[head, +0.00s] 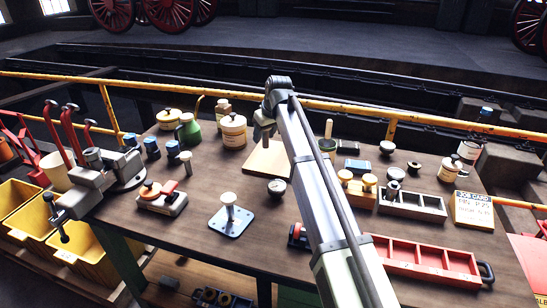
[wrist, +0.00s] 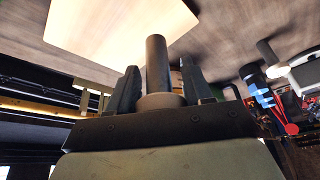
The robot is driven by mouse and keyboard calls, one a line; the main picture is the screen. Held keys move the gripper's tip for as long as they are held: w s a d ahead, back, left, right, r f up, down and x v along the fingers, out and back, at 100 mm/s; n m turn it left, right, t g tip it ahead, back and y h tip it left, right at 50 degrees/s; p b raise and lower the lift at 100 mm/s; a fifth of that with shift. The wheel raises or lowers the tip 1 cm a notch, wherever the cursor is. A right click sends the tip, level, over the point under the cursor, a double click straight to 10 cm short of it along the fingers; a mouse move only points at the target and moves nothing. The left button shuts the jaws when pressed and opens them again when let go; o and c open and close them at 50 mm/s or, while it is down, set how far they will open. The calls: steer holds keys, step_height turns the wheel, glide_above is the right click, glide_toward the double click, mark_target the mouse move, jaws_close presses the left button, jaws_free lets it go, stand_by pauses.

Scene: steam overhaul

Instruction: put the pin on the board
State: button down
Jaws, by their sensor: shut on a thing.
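The board (head: 262,163) is a pale wooden plate lying flat on the bench, partly behind my arm in the head view. It fills the upper left of the wrist view (wrist: 110,30). My gripper (head: 265,127) is above the far part of the board, small and partly hidden by my own arm. In the wrist view my gripper (wrist: 160,85) is shut on the pin (wrist: 157,62), a grey cylinder with a wider collar between the dark fingers. The pin's free end points toward the board and overlaps its edge in the picture. I cannot tell whether they touch.
A cream tin (head: 233,131) stands behind. A red compartment tray (head: 425,258) and grey tray (head: 411,203) lie right. Bare bench shows at front left.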

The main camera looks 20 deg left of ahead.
steer(key=w+d, duration=0.3)
steer(key=w, duration=0.2)
glide_above(271, 153)
steer(key=s+d, duration=0.1)
steer(key=d, duration=0.1)
steer(key=shift+n, duration=0.3)
steer(key=shift+f, duration=4.15)
steer(key=shift+f, duration=0.1)
steer(key=shift+c, duration=2.3)
jaws_free()
steer(key=v, duration=1.2)
steer(key=shift+d, duration=0.1)
